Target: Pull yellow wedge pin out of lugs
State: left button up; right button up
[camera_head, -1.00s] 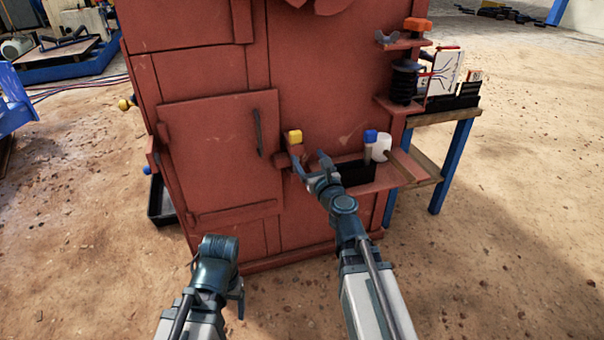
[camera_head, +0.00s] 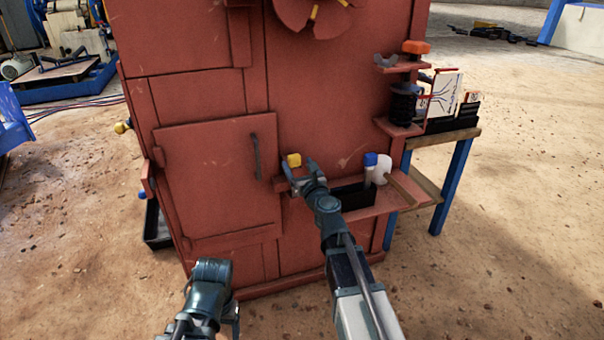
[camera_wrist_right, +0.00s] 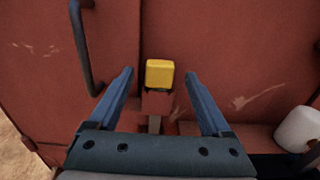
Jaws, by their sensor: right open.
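The yellow wedge pin (camera_head: 294,160) sits in the red lugs (camera_head: 284,183) on the front of the red crusher, right of the door. In the right wrist view the pin's yellow head (camera_wrist_right: 160,73) is upright above a red lug (camera_wrist_right: 156,103), with a grey part showing below. My right gripper (camera_head: 301,174) is open at the lugs. In the right wrist view its fingers (camera_wrist_right: 160,88) stand either side of the pin, with gaps on both sides. My left gripper (camera_head: 233,312) is low at the front, away from the pin; its jaws are not clear.
A dark door handle (camera_head: 256,156) is left of the pin. Right of it, a red shelf (camera_head: 385,203) carries a dark bin, a blue-capped item (camera_head: 370,161) and a white container (camera_head: 383,169). A blue-legged table (camera_head: 455,175) stands at the right.

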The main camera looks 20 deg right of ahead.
aim_at(296, 161)
jog(key=w, duration=0.4)
jog(key=shift+w+a, duration=0.1)
pick_arm(q)
jog(key=shift+w, duration=0.35)
pick_arm(e)
grip_shut()
